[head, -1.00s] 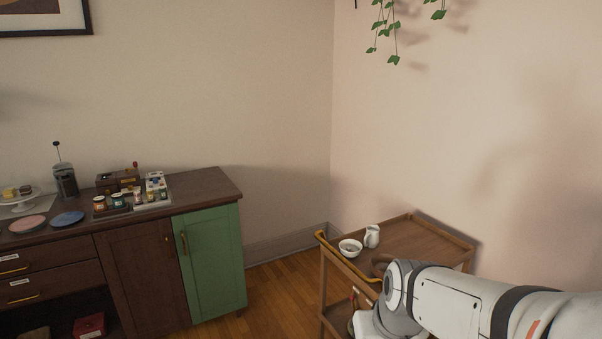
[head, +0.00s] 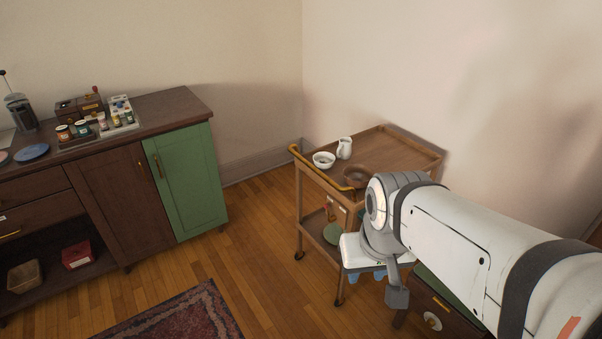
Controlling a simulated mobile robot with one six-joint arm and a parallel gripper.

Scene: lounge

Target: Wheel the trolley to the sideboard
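The wooden trolley (head: 410,150) stands at the right, close to the right wall. It has a yellow handle bar (head: 312,172) along its near left side and dark castors. A white bowl (head: 324,160), a white jug (head: 345,148) and a brown bowl (head: 357,175) stand on its top. The sideboard (head: 172,105) is at the left, with a green door and dark wood. A gap of floor lies between the two. My gripper (head: 397,290) hangs at the end of my arm, in front of the trolley's near right part; its fingers do not show clearly.
Jars in a tray (head: 110,122), a box (head: 80,108) and a blue plate (head: 32,152) stand on the sideboard. A patterned rug (head: 180,320) lies at the front. A green-and-wood cabinet (head: 432,300) is partly hidden under my arm. Wooden floor (head: 255,215) is free between sideboard and trolley.

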